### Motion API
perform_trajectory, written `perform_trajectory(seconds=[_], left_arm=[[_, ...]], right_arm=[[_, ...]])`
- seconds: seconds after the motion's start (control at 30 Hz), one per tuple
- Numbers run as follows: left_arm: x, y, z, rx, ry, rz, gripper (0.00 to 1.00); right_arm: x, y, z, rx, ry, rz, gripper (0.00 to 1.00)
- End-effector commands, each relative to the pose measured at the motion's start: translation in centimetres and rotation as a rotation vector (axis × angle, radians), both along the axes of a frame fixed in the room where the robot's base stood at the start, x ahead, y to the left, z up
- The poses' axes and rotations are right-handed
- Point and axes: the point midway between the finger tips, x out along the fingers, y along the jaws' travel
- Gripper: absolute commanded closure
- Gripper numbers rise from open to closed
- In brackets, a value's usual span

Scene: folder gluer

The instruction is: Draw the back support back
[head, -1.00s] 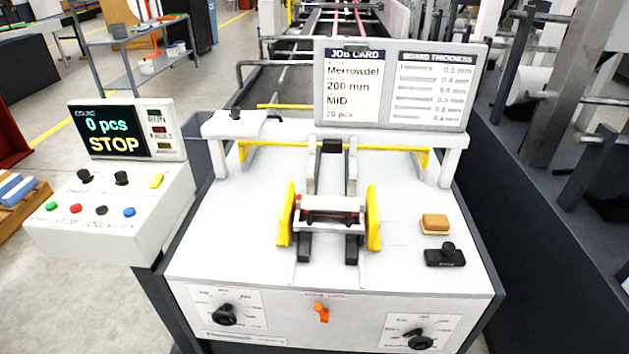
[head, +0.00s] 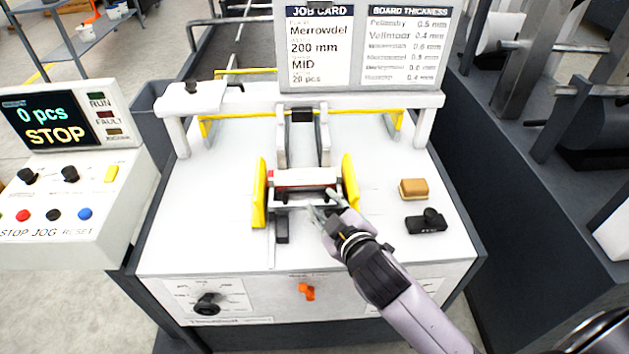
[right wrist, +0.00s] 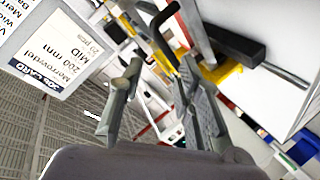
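On the white feeder table, a low pale crossbar assembly with a red stripe, which looks like the back support (head: 290,202), sits between two yellow side guides (head: 259,192). A dark foot (head: 281,230) shows at its front left; the front right is hidden behind my right gripper (head: 322,215). That gripper reaches in from the lower right, its tips at the assembly's near side. In the right wrist view its two fingers (right wrist: 160,105) stand apart, with pale and yellow machine parts beyond them. I cannot tell whether they touch anything. My left gripper is not in view.
The job card board (head: 362,48) stands behind the feeder. A tan block (head: 413,189) and a black device (head: 426,221) lie on the table to the right. A control box (head: 65,170) stands left. An orange knob (head: 306,291) is on the front panel. The table's left part is clear.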

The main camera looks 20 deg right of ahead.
Motion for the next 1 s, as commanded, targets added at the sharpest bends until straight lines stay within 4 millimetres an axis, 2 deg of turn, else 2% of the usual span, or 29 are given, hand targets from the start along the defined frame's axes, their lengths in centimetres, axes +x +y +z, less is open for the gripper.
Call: perform_trajectory(seconds=[0.1,0.17,0.23,0.33,0.4,0.47,0.57,0.63,0.7,0.77,0.83,0.93,0.97,1.0], left_arm=[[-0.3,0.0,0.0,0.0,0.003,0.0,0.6],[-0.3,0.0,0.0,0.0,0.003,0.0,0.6],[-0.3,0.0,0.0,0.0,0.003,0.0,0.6],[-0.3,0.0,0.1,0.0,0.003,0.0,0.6],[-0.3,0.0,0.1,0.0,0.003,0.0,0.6],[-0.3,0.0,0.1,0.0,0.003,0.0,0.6],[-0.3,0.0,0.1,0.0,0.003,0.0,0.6],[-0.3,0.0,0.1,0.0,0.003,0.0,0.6],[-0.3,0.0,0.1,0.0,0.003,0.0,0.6],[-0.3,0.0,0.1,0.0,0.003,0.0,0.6],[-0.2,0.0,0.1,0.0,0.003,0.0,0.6],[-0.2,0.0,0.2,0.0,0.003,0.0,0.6],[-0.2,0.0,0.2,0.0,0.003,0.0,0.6],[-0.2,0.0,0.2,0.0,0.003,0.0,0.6]], right_arm=[[2.8,1.6,5.5,-0.117,-0.21,0.095,0.69],[3.9,2.9,8.7,-0.194,-0.335,0.155,0.69],[4.8,5.0,13.1,-0.31,-0.513,0.242,0.69],[4.6,9.0,19.2,-0.524,-0.795,0.398,0.69],[3.5,11.9,22.1,-0.693,-0.983,0.517,0.69],[2.2,14.1,23.7,-0.844,-1.131,0.622,0.69],[0.2,17.0,24.1,-1.112,-1.343,0.811,0.69],[-0.9,17.9,23.1,-1.312,-1.456,0.956,0.69],[-1.4,17.8,21.3,-1.515,-1.535,1.111,0.69],[-1.2,16.7,19.5,-1.694,-1.571,1.257,0.69],[-0.6,14.2,17.4,-1.896,-1.567,1.437,0.69],[0.9,8.9,15.2,-2.153,-1.472,1.707,0.69],[1.4,7.1,14.8,2.158,1.39,-1.738,0.69],[1.9,4.7,14.4,2.123,1.261,-1.747,0.69]])
